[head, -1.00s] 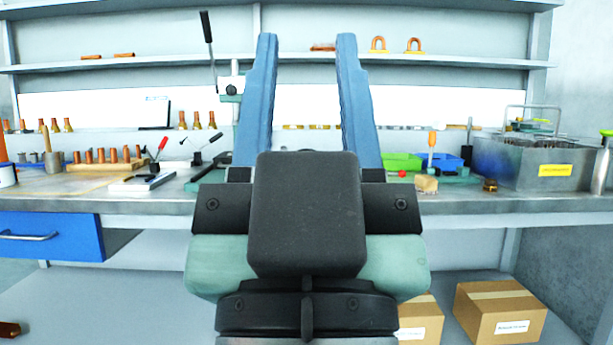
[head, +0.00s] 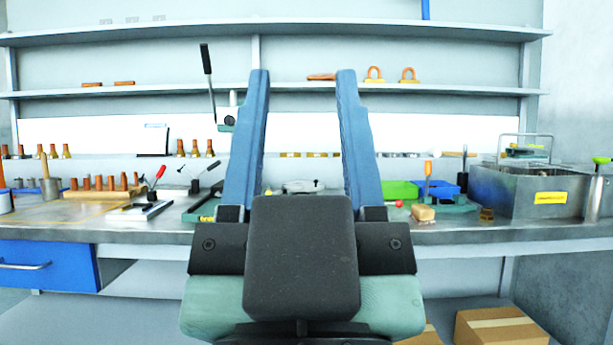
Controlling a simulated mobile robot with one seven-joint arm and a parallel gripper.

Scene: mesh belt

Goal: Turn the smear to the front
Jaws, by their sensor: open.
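My gripper (head: 303,75) is in the middle of the head view, its two long blue fingers pointing up and well apart. I cannot make out a smear on any object in this view. A pale grey object (head: 302,186) lies on the bench, seen between the fingers. The gripper's dark body hides the bench front below it.
The workbench (head: 110,233) runs across the view. A lever press (head: 228,118), a blue drawer (head: 50,265), a green bin (head: 401,190), a yellow-labelled metal tank (head: 520,192) and copper pieces on a wooden rack (head: 103,187) surround it. A cardboard box (head: 500,328) sits below.

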